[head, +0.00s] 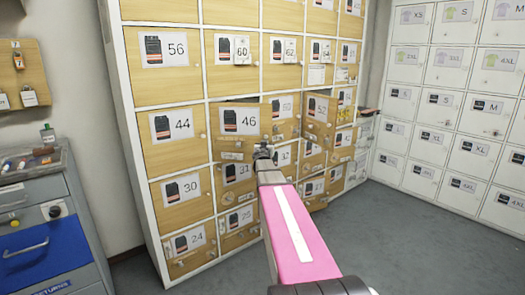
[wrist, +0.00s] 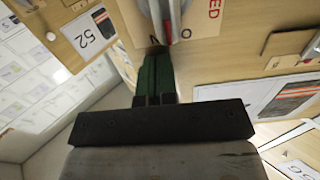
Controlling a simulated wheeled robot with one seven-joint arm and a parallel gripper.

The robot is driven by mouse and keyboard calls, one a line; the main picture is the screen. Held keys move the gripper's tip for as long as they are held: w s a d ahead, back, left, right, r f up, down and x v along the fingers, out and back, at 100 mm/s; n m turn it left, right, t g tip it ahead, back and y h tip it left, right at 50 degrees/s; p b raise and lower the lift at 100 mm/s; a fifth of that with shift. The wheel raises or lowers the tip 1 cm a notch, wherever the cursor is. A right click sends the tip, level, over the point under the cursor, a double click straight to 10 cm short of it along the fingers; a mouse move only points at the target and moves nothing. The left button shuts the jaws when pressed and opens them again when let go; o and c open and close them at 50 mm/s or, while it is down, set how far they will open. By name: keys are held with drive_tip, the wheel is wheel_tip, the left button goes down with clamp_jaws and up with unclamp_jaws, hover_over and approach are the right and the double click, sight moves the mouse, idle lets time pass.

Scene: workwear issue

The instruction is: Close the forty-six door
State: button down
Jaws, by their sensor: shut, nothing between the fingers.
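The forty-six door (head: 225,122) is a light wooden locker door with a white label in the head view. It stands ajar, swung out from the cabinet front, with a dark gap along its top. My gripper (head: 263,151) is in front of the cabinet at the door's lower right corner, and its tip overlaps the door's edge there. I cannot tell whether they touch. In the wrist view the green fingers (wrist: 154,72) are together and empty, close to wooden panels. My arm hides part of the lower doors.
Another door (head: 318,112) stands open to the right of my gripper. The wrist view shows a 52 label (wrist: 92,32). White lockers (head: 440,115) line the right wall. A grey drawer cabinet (head: 35,190) stands at left. Grey floor (head: 400,240) is clear at right.

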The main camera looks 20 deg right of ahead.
drive_tip(key=w+d, duration=0.1)
drive_tip(key=w, duration=1.1)
drive_tip(key=w+d, duration=0.2)
drive_tip(key=w, duration=1)
drive_tip(key=shift+d, duration=0.3)
